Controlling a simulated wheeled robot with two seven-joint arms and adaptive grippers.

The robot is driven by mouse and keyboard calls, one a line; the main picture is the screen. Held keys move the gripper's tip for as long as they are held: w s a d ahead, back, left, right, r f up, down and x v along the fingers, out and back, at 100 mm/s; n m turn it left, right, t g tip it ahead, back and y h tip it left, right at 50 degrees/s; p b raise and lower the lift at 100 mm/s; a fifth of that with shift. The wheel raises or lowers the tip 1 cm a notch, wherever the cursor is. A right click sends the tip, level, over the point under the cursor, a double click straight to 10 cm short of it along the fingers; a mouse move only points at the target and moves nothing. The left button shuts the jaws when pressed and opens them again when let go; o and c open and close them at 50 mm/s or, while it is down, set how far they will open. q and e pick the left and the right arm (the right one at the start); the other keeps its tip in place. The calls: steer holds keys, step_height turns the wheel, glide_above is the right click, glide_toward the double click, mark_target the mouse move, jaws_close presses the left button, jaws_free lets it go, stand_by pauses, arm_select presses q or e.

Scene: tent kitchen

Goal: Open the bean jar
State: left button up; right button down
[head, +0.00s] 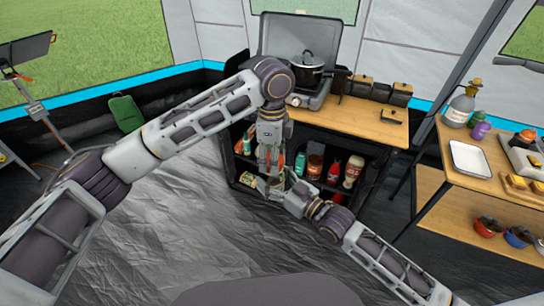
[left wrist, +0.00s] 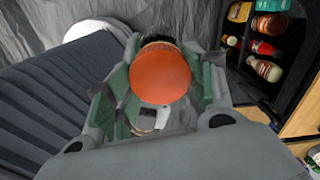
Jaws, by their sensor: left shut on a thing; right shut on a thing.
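The jar's round orange lid (left wrist: 160,76) fills the middle of the left wrist view, between the green-grey fingers of my left gripper (left wrist: 158,92). A narrow brownish band shows just behind the lid's top edge. In the head view my left gripper (head: 271,168) points straight down in front of the low shelf, shut on the lid. My right gripper (head: 283,191) reaches in from the lower right and is shut at the jar just below. The jar body is mostly hidden by the grippers, so I cannot tell whether lid and jar are apart.
The black shelf (head: 232,160) behind the grippers holds several bottles and jars. Above it, the wooden counter (head: 345,125) carries a stove with a pot (head: 307,72) and dark canisters. A side table with a white tray (head: 470,158) stands right. The floor in front is clear.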

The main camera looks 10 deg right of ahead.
arm_select(q)
steer(key=n, duration=1.6)
steer(key=shift+n, duration=0.4)
steer(key=n, duration=0.4)
steer(key=shift+n, duration=0.3)
steer(key=n, duration=0.3)
steer(key=shift+r+n, duration=0.1)
steer(key=shift+n, duration=0.3)
steer(key=n, duration=0.4)
steer(key=shift+w+n, duration=0.1)
steer(key=shift+n, duration=0.3)
steer(key=n, duration=0.4)
